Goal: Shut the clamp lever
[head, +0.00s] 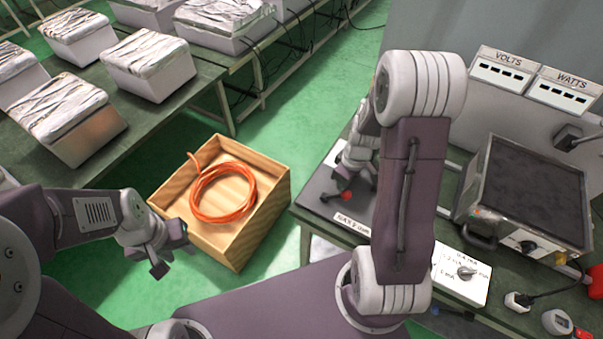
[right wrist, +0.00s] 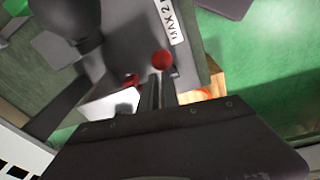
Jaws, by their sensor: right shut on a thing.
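The clamp lever shows as a red ball knob (head: 346,196) beside a dark plate (head: 318,186) with a "MAX 2" label, on the bench at the right. My right gripper (head: 353,184) is at the knob, partly hidden by my own right arm. In the right wrist view the red knob (right wrist: 162,60) sits just past the tips of my right gripper (right wrist: 159,84), whose fingers are close together on the lever. The lever's shaft is mostly hidden between the fingers. My left gripper (head: 168,252) hangs empty beside the wooden box, its fingers apart.
A wooden box (head: 255,225) with a coiled orange hose (head: 223,192) stands on the green floor. Foil-topped boxes (head: 150,62) fill the left bench.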

